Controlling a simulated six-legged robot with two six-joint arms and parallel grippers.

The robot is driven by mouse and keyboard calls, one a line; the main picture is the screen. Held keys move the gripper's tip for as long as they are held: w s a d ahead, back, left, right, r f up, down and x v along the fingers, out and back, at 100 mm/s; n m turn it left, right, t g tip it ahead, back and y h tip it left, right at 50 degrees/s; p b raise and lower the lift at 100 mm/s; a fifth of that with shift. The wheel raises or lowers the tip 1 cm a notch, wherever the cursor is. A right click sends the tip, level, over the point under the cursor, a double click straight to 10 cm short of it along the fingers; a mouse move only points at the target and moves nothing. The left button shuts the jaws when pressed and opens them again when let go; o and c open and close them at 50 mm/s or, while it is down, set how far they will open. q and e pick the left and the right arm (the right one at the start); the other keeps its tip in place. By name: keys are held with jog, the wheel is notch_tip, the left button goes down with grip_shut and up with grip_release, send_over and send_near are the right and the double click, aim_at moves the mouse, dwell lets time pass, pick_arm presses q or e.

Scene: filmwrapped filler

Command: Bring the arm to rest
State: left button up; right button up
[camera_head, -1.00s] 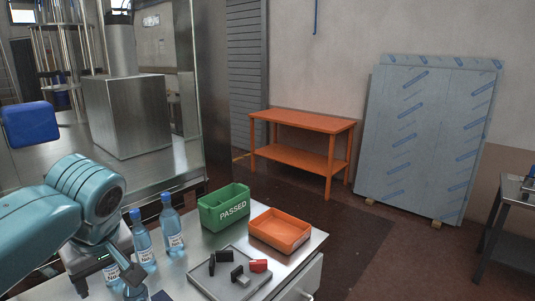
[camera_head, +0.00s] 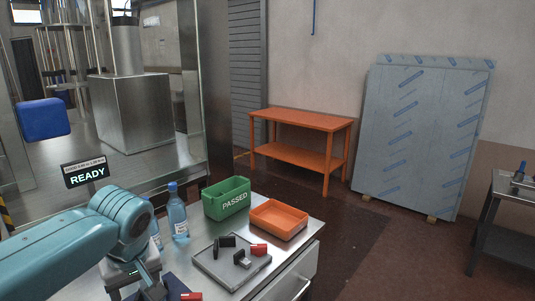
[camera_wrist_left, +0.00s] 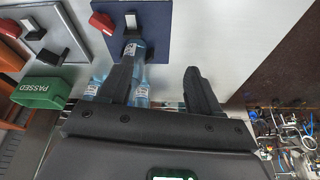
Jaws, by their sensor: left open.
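My left arm comes in from the left in the head view, its gripper (camera_head: 152,290) low at the bottom edge, over the front of the steel table. In the left wrist view the gripper (camera_wrist_left: 160,68) has its two black fingers spread apart with nothing held between them. Water bottles (camera_wrist_left: 141,92) show beyond and partly behind the left finger. A dark blue mat (camera_wrist_left: 153,20) with a black piece and a red piece (camera_wrist_left: 102,23) lies beyond the fingertips. In the head view my arm partly hides the mat and some bottles. My right gripper is not in view.
A bottle (camera_head: 177,215) stands beside my arm. Behind it are a green PASSED bin (camera_head: 226,203) and an orange tray (camera_head: 302,233). A grey tray (camera_head: 225,282) holds black and red pieces. A READY sign (camera_head: 86,173) stands left.

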pick_arm(q)
jog(key=s+d+f+m+g+h, duration=0.1)
jog(key=s+d+f+m+h, duration=0.3)
jog(key=f, duration=0.9)
jog(key=w+d+f+m+g, duration=0.1)
jog(key=d+f, duration=0.4)
jog(key=f, duration=0.8)
jog(key=s+d+f+h, duration=0.1)
jog(key=s+d+f, duration=0.1)
jog(key=s+f, duration=0.5)
jog(key=s+d+f+h, duration=0.1)
jog(key=s+d+f, duration=0.1)
jog(key=s+f, duration=0.6)
jog(key=s, duration=0.3)
jog(key=shift+s+f+m, duration=0.2)
jog(key=shift+f+m, duration=0.1)
jog(key=shift+m, duration=0.1)
jog(key=shift+c, duration=1.3)
jog(key=shift+w, duration=0.1)
